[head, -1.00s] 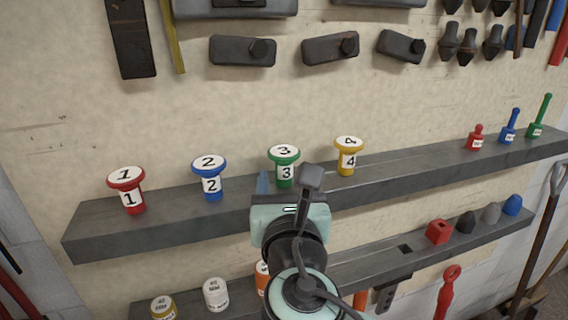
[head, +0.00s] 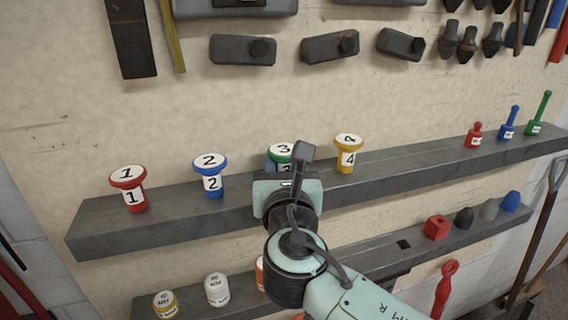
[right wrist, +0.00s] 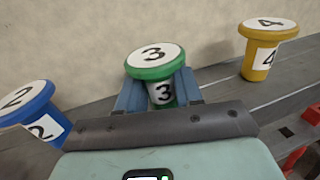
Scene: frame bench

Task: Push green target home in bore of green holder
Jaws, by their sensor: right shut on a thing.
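The green target (head: 281,149) has a wide round head with a white face numbered 3. It shows larger in the right wrist view (right wrist: 155,72). Below its head is a narrower green body with a white label 3 (right wrist: 164,95). I cannot tell whether this body belongs to the target or is the green holder; no bore shows. It stands upright at the upper shelf; its foot is hidden behind my gripper. My right gripper (head: 287,166) has its blue fingers on both sides of the green body, just under the head, and is shut on it (right wrist: 160,92). My left gripper is not in view.
Similar red 1 (head: 128,177), blue 2 (head: 210,163) and yellow 4 (head: 348,141) pieces stand along the upper shelf (head: 110,228). Blue and yellow flank the green one. Small red, blue and green (head: 537,115) handled pieces stand at the shelf's right. A lower shelf holds more parts.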

